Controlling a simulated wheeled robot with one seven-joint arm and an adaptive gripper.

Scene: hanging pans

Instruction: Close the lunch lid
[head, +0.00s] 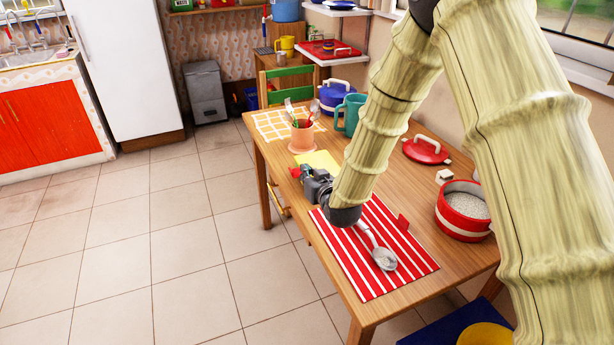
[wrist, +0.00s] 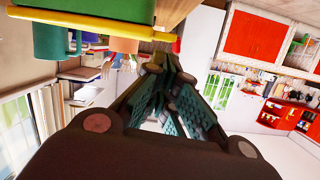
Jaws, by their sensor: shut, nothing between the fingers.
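A red pot (head: 463,215) with a white band stands open at the right of the wooden table, with white grainy food inside. A red lid (head: 426,150) with a pale handle lies on the table behind it, apart from the pot. I cannot tell whether this is the lunch lid. My gripper (head: 306,174) is over the table's left edge, by the yellow sheet, well left of pot and lid. It is shut and empty; its fingers also show in the wrist view (wrist: 165,68). Neither the red pot nor its lid can be made out in the wrist view.
A striped red mat (head: 372,270) with a spoon (head: 382,256) lies in front. A terracotta pot of utensils (head: 302,136), a teal mug (head: 349,114) and a blue lidded pot (head: 337,97) stand behind. A green chair (head: 288,73) is at the far end. Floor left is clear.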

